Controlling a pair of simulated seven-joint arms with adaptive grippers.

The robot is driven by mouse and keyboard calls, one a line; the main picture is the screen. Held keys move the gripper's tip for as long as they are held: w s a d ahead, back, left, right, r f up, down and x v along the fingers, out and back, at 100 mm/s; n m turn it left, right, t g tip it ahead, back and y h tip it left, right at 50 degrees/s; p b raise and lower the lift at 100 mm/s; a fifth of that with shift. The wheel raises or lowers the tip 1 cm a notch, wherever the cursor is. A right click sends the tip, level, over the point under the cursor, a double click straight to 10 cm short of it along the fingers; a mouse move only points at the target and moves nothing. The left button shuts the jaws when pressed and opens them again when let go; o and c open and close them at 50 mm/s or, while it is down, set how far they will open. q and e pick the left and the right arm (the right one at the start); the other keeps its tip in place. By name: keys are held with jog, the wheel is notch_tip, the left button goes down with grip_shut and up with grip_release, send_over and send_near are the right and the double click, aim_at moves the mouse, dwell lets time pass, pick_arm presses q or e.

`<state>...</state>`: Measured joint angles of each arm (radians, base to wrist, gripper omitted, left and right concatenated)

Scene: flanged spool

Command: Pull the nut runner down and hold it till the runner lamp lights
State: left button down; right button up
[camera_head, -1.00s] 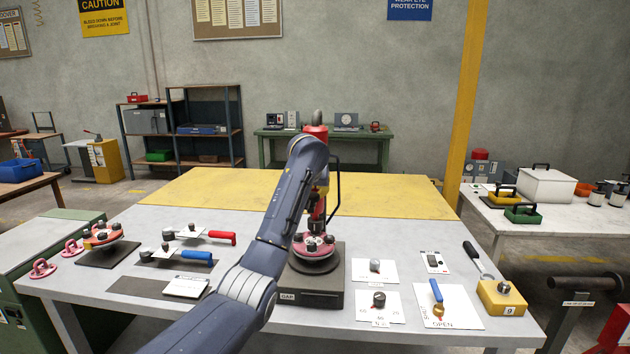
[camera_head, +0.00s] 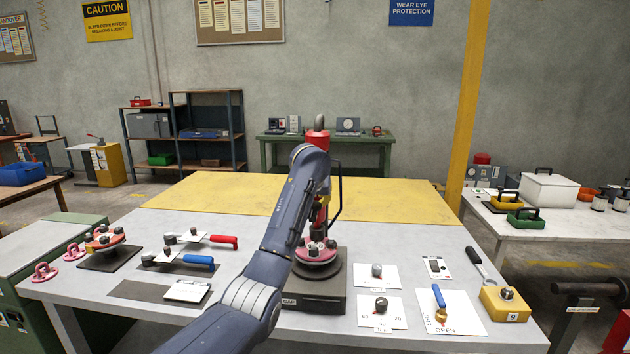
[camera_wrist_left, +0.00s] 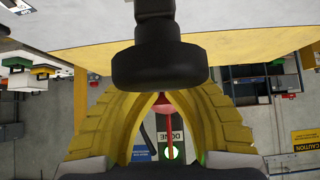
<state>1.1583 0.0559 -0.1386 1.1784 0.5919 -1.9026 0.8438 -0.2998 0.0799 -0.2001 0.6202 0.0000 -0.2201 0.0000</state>
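The nut runner (camera_head: 317,138) stands over the flanged spool, with a red body and a grey top. The flanged spool (camera_head: 316,254) sits on a dark base (camera_head: 318,300). My left arm reaches in front and hides part of both. My left gripper (camera_head: 323,198) is at the runner's lower part. In the left wrist view, its yellow fingers (camera_wrist_left: 158,97) converge around a dark knob-like part of the runner (camera_wrist_left: 158,65), which hides the fingertips. My right gripper is out of view.
A second spool-like part (camera_head: 104,238) is at far left. Cards with knobs (camera_head: 380,306), a blue-handled valve (camera_head: 439,297) and a yellow block (camera_head: 506,303) lie right. The yellow back area (camera_head: 230,195) is clear.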

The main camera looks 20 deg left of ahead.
pick_arm(q)
jog(key=r, duration=0.4)
jog(key=shift+d, duration=0.2)
jog(key=v, duration=0.9)
jog(key=shift+s+d, duration=0.1)
jog(key=shift+s, duration=0.2)
jog(key=shift+w+f, duration=0.1)
jog(key=shift+w, duration=0.05)
jog(key=shift+a, duration=0.2)
jog(key=shift+s+r, duration=0.3)
jog(key=shift+s, duration=0.05)
jog(key=shift+w+f, duration=0.15)
